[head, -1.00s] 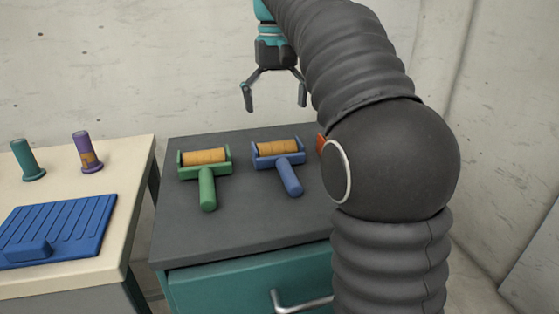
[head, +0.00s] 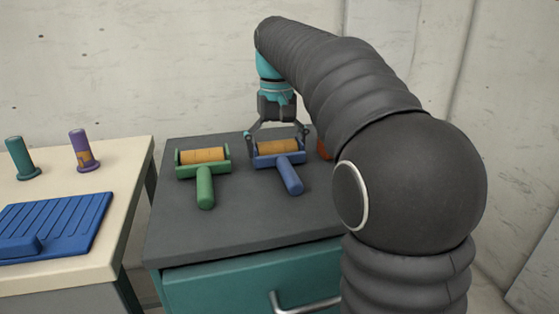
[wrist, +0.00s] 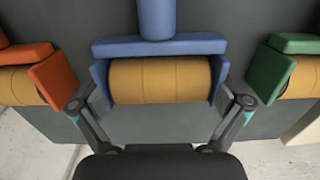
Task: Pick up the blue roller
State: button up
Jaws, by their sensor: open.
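The blue roller (head: 288,172) lies on the dark cabinet top, with its orange-brown cylinder at the back and its blue handle pointing toward the front. My gripper (head: 277,142) is open and low over the cylinder end of it. In the wrist view the blue roller (wrist: 160,46) is centred, with its cylinder crosswise. My open fingers (wrist: 160,106) stand at either side of the roller's frame, close to its ends. I cannot tell whether they touch it.
A green roller (head: 204,178) lies to the left on the cabinet top (head: 240,225). An orange roller (wrist: 52,76) lies close on the other side, mostly hidden by my arm in the head view. A cream table (head: 118,192) at left holds a blue tray (head: 60,222) and two upright spools.

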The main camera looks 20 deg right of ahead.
jog(key=shift+c, duration=0.3)
jog(key=c, duration=0.9)
jog(key=shift+r, duration=0.1)
jog(key=shift+r, duration=0.55)
jog(key=r, duration=0.2)
jog(key=r+p, duration=0.1)
jog(key=shift+s+r, duration=0.2)
jog(key=shift+s, duration=0.05)
jog(key=s+r, duration=0.2)
jog(key=s, duration=0.1)
jog(key=s+r, duration=0.2)
jog(key=s, duration=0.2)
jog(key=s+r, duration=0.2)
jog(key=s, duration=0.2)
jog(key=shift+d+r, duration=0.2)
jog(key=shift+d, duration=0.15)
